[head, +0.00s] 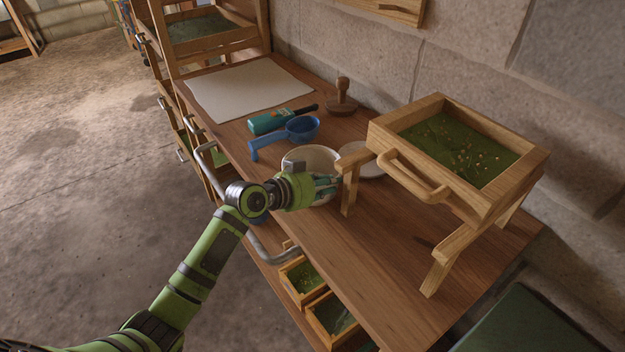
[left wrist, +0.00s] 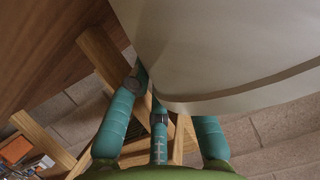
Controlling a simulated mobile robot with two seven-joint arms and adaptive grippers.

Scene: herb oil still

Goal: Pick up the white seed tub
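The white seed tub (head: 308,156) stands on the wooden bench, its round open rim showing behind my left gripper. My left gripper (head: 326,188) is at the near side of the tub and covers part of its wall. In the left wrist view the tub (left wrist: 225,45) fills the upper right, very close, and the teal fingers (left wrist: 158,120) reach up to its edge. One finger passes out of sight behind the tub, so I cannot tell whether they close on it. My right gripper is not in view.
A wooden sieve stand (head: 540,165) with green contents stands right of the tub, one leg close to my gripper. A white dish (head: 362,162) lies behind that leg. A blue scoop (head: 300,128), a teal tool (head: 268,122) and a wooden stamp (head: 342,98) lie beyond.

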